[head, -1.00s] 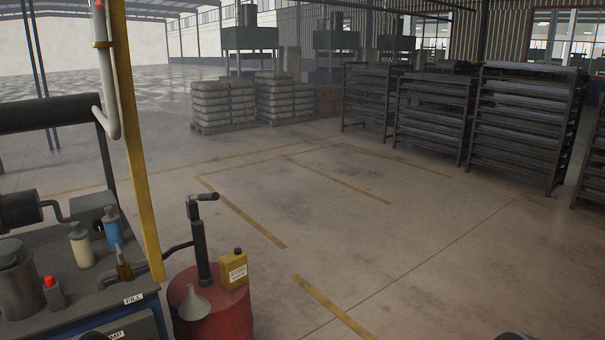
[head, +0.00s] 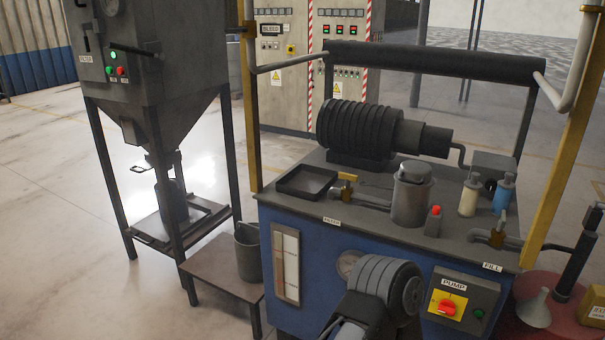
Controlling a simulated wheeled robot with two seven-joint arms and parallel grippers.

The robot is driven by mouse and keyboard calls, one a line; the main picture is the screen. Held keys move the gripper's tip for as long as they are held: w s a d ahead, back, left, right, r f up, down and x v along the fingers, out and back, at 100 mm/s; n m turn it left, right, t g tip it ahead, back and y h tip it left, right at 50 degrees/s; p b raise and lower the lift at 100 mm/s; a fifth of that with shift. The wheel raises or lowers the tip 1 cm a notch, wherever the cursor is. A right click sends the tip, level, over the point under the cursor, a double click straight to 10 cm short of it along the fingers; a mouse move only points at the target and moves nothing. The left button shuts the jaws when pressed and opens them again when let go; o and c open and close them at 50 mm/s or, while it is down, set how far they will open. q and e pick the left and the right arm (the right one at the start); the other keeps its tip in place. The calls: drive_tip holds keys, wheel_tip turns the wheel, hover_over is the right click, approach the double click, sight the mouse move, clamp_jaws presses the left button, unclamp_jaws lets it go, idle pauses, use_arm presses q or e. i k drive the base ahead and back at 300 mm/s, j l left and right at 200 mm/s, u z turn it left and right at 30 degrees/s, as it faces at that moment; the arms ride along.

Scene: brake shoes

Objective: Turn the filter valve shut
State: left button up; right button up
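A small brass valve (head: 347,192) with a yellow lever (head: 347,176) sits on a pipe on top of the blue bench, left of a grey canister (head: 411,196). A small white label (head: 331,221) on the bench's front edge below it seems to read FILTER. I cannot tell from the lever whether the valve is open or shut. A second brass valve (head: 497,236) stands above the FILL label at the right. Neither gripper's fingers show in the head view.
A black tray (head: 306,182) lies left of the valve. The pump panel (head: 463,300) with a red knob is on the bench front. A hopper (head: 160,110) and bucket (head: 248,247) are at left.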

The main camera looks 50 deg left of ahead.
sight(348, 178)
drive_tip(key=u, duration=1.6)
